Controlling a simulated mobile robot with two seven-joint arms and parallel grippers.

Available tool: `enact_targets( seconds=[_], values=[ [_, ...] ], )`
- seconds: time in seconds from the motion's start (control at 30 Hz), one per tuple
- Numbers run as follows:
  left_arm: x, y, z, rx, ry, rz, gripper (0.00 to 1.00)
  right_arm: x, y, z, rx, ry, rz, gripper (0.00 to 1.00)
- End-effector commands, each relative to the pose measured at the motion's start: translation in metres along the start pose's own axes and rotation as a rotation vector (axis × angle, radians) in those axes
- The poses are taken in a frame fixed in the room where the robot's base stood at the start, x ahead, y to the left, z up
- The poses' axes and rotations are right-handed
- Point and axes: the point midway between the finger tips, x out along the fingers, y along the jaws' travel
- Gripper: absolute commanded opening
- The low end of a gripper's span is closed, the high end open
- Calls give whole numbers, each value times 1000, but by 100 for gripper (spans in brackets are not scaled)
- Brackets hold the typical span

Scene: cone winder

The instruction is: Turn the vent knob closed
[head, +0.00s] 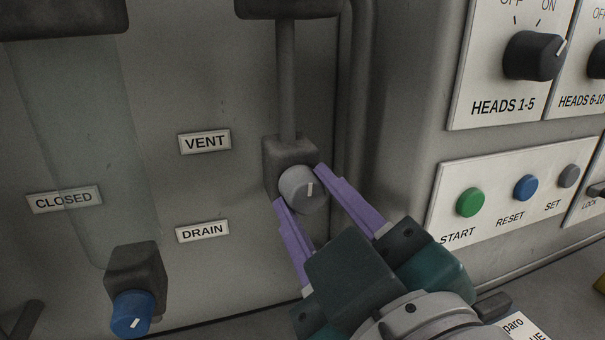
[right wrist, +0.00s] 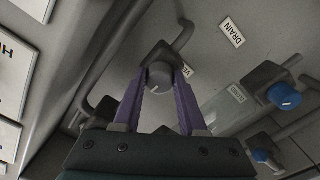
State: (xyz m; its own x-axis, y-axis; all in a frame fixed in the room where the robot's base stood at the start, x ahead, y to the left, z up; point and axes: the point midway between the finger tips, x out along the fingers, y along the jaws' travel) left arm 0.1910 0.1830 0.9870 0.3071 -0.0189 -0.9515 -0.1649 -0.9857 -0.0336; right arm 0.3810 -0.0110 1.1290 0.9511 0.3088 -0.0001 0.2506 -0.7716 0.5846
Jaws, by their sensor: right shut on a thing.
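The vent knob (head: 302,188) is a round grey knob on a dark block, right of the VENT label (head: 205,142). Its white pointer line stands nearly upright in the head view. My right gripper (head: 298,183) is shut on the knob, one purple finger on each side of it. The right wrist view also shows the grey knob (right wrist: 159,75) between the fingertips of my right gripper (right wrist: 158,84). A CLOSED label (head: 64,199) is at the left of the panel. My left gripper is in neither view.
A blue knob (head: 132,313) on a dark block sits low at the left, with a DRAIN label (head: 202,231) above right. A vertical pipe (head: 287,80) rises above the vent knob. Right of it is a button panel (head: 500,205) below the HEADS 1-5 dial (head: 533,56).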

Motion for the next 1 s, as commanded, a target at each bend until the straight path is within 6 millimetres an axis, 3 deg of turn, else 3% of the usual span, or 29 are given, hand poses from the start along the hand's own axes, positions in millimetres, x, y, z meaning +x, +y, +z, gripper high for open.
enact_targets(
  seconds=[0.6, 1.0],
  values=[
    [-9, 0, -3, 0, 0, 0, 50, 0, 1, -1, -574, 2, 0, 0],
    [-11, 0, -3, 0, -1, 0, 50, 0, 2, -1, -812, 2, 1, 0]
  ],
)
